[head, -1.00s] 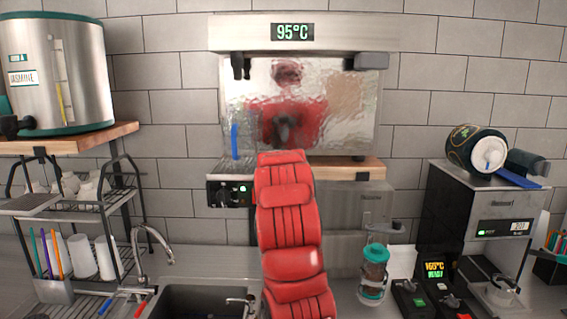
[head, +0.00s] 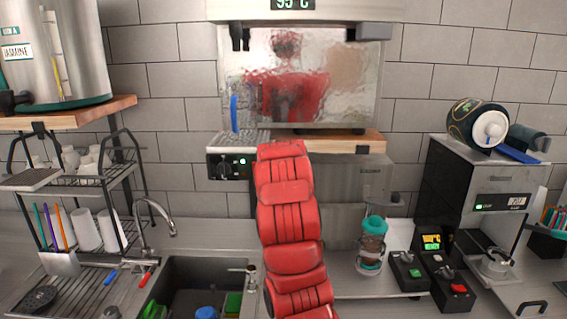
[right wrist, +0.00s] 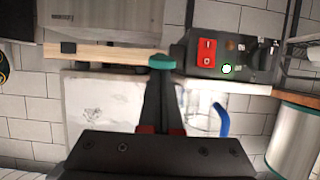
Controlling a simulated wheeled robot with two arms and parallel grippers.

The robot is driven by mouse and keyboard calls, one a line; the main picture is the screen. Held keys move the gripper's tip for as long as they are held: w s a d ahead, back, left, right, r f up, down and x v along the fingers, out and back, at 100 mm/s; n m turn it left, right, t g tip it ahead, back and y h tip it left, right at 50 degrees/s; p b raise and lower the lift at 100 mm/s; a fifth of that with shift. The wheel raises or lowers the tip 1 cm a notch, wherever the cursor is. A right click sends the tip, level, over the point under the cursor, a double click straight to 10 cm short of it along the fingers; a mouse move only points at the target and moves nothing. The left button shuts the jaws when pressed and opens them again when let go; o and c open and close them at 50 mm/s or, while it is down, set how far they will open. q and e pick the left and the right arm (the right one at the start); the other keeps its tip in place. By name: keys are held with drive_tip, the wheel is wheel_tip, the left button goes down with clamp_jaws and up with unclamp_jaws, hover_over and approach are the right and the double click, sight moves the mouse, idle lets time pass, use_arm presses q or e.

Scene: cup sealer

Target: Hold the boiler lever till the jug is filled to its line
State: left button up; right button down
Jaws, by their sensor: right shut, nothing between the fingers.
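The clear jug (head: 247,112) with its blue handle (head: 234,114) stands on the drip tray (head: 245,142) under the boiler (head: 350,14). It also shows upside down in the right wrist view (right wrist: 199,112). Its fill line and water level cannot be made out. The black tap and lever parts (head: 240,38) hang from the boiler above the jug. My right gripper (right wrist: 161,80) is shut and empty, apart from the jug. A teal disc (right wrist: 162,62) shows at its fingertips; I cannot tell what it belongs to. The head view hides this gripper behind a red arm of mine. My left gripper is out of view.
A control panel (head: 230,167) with a green light is below the drip tray. A wooden shelf (head: 340,141) is to its right. A sink (head: 195,275) and rack (head: 85,180) are at left. A teal-topped grinder (head: 372,242) and machines stand at right.

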drive_tip(key=shift+s+f+t+b, duration=0.2)
drive_tip(key=shift+f+t+b, duration=0.45)
drive_tip(key=shift+b, duration=0.9)
drive_tip(key=f+b, duration=0.1)
drive_tip(key=b, duration=0.2)
drive_tip(key=f+t+b, duration=0.1)
drive_tip(key=b, duration=0.1)
drive_tip(key=shift+s+f+b, duration=0.15)
drive_tip(key=shift+s+b, duration=0.1)
drive_tip(key=shift+b, duration=0.15)
idle(5.5)
